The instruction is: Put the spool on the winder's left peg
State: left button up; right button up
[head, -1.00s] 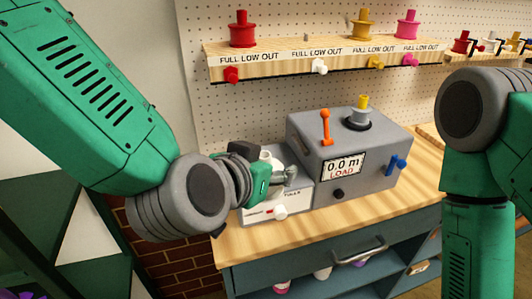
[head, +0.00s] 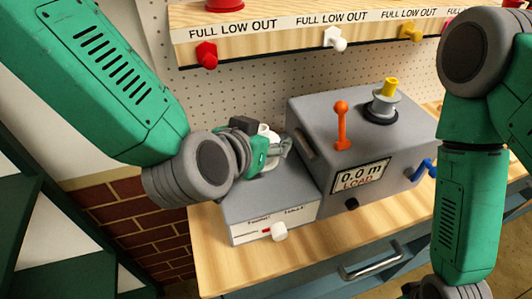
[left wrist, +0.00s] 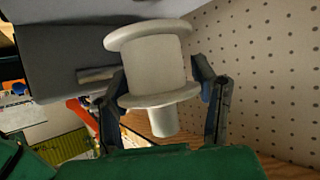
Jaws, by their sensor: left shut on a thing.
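My left gripper (head: 280,148) is shut on a white spool (left wrist: 155,70), which shows between the two fingers in the left wrist view. In the head view the spool (head: 265,131) is mostly hidden by the gripper. It is held above the low grey box, left of the winder (head: 338,176). The winder is a grey box with a "0.0 m LOAD" display. A short grey peg (left wrist: 97,75) shows beside the spool in the left wrist view, apart from it. My right gripper is out of view.
The low box (head: 250,207) has a white knob. A wooden shelf (head: 270,45) with coloured knobs is above. The bench front (head: 215,270) is clear.

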pick_arm(q)
notch_tip(320, 180, down, 4)
jog(key=shift+s+r, duration=0.15)
jog(key=shift+r, duration=0.05)
jog(key=shift+a+f, duration=0.1)
jog(key=shift+a, duration=0.05)
jog(key=shift+f, duration=0.15)
jog(key=o, duration=1.6)
jog(key=shift+o, duration=0.2)
